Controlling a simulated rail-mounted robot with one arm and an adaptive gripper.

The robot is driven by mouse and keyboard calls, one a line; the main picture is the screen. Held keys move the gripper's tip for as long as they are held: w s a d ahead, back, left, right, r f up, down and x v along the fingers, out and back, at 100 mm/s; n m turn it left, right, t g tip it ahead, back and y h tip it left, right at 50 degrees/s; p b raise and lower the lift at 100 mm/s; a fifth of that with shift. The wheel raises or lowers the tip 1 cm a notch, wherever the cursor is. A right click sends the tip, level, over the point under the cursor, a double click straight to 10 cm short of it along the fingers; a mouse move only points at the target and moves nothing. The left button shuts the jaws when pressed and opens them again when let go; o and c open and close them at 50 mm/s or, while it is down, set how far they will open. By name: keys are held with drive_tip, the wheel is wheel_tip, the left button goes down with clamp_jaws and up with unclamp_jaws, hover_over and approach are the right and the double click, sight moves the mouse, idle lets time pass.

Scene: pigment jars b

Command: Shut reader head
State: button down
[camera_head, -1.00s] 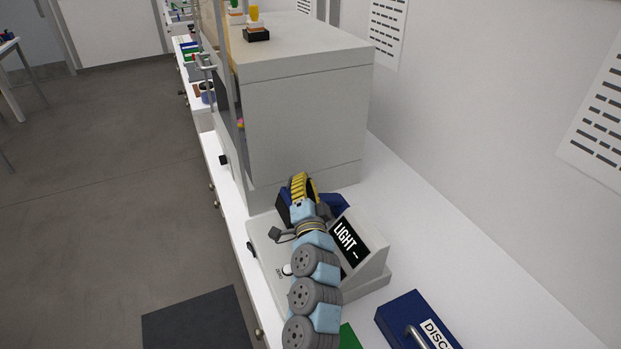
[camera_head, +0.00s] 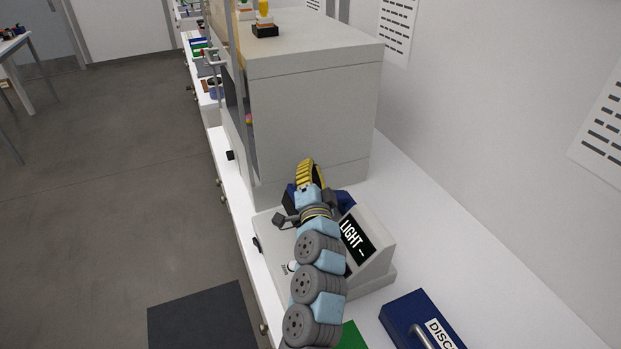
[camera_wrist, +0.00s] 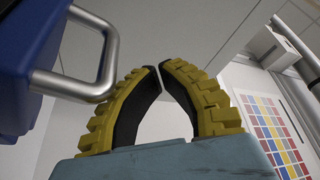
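The reader is a grey device (camera_head: 378,262) on the white bench, with a black display showing "LIGHT –". Its blue head (camera_head: 345,200) shows behind my gripper and is partly hidden by it. My gripper (camera_head: 309,165) has yellow ribbed fingers and is above the reader, in front of the grey cabinet. In the wrist view, my fingertips (camera_wrist: 159,66) are nearly touching, with nothing between them. A blue body (camera_wrist: 25,65) with a metal bar handle (camera_wrist: 105,60) is just left of the fingers, probably the reader head. I cannot tell if finger and handle touch.
A large grey cabinet (camera_head: 315,120) stands right behind the reader. A blue box (camera_head: 415,320) with a metal handle and a green item (camera_head: 351,337) lie in front. The bench (camera_head: 480,270) is clear on the right, beside the wall. A colour chart (camera_wrist: 275,130) shows in the wrist view.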

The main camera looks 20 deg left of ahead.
wheel_tip(320, 180, up, 7)
drive_tip(key=w+a+n+g+y+p, duration=0.1)
drive_tip(key=w+a+n+g+p, duration=0.2)
drive_tip(key=p, duration=0.4)
drive_tip(key=s+d+n+g+p, duration=0.3)
drive_tip(key=d+n+g+p, duration=0.75)
drive_tip(key=p, duration=0.75)
drive_tip(key=shift+m+g+h, duration=0.35)
drive_tip(key=shift+m+h, duration=0.05)
drive_tip(key=shift+m, duration=0.15)
drive_tip(key=shift+w+a+f+p, duration=0.25)
drive_tip(key=shift+a+f+p, duration=0.25)
drive_tip(key=shift+a+f, duration=0.9)
drive_tip(key=shift+w+a+f+p, duration=0.3)
drive_tip(key=shift+a+f+p, duration=0.25)
drive_tip(key=shift+a+f, duration=0.8)
drive_tip(key=shift+w+a+f+p, duration=0.25)
drive_tip(key=shift+a+f+p, duration=0.5)
drive_tip(key=shift+f, duration=1.1)
